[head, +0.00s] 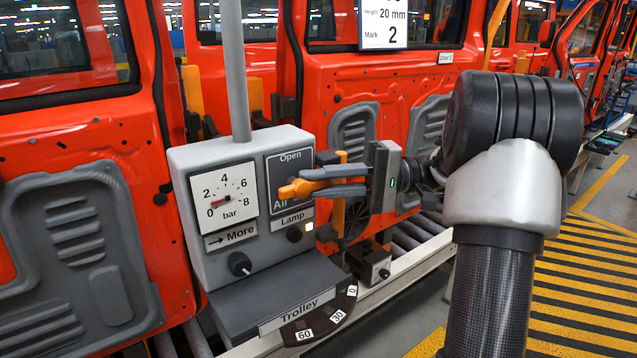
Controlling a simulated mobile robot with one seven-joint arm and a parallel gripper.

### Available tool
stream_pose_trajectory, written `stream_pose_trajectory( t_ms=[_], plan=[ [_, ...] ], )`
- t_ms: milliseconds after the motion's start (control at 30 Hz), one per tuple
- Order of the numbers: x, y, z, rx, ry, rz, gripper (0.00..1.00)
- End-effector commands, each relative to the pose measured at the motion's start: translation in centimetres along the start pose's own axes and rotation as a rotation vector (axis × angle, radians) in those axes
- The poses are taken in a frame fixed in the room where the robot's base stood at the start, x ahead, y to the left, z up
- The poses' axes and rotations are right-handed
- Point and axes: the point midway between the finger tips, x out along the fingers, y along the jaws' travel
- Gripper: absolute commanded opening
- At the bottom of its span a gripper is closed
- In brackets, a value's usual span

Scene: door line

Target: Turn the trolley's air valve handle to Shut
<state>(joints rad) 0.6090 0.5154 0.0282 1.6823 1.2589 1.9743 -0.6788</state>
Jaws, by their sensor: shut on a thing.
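The trolley's grey box (185,160) stands in front of the orange-red car doors. On its right side is a dark air valve panel (273,165) reading "Open" at the top and "Air" lower down. Any "Shut" mark is hidden. The orange valve handle (291,191) runs from its hub at the left roughly level to the right, in between my fingers. My gripper (322,181) reaches in from the right and is shut on the handle; its fingers hide the handle's outer end.
A gauge (228,199) has its red needle near 0 bar. Below are a black knob (239,264), a lamp knob (294,234) with a pale lamp (309,226), and a grey ledge (260,295) marked "Trolley". A small box (370,265) sits to the right. Yellow-striped floor (585,290) is clear.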

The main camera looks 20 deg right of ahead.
Motion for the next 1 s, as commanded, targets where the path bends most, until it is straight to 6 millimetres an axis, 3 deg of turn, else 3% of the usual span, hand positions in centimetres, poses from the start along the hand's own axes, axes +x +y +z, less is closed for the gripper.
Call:
stream_pose_trajectory(
  t_ms=[33, 67, 167, 567, 767, 1000],
  plan=[
    [0.1, 0.0, 0.0, 0.001, -0.002, -0.003, 0.00],
    [0.1, 0.0, 0.0, 0.001, -0.002, -0.003, 0.21],
    [0.1, 0.0, 0.0, 0.001, -0.002, -0.002, 0.36],
    [-0.8, 0.1, 0.0, 0.000, 0.000, 0.000, 0.36],
    [-4.2, 0.0, -0.1, 0.001, 0.004, -0.003, 0.36],
    [-9.7, -0.1, 0.0, -0.002, 0.007, -0.005, 0.36]
  ],
)
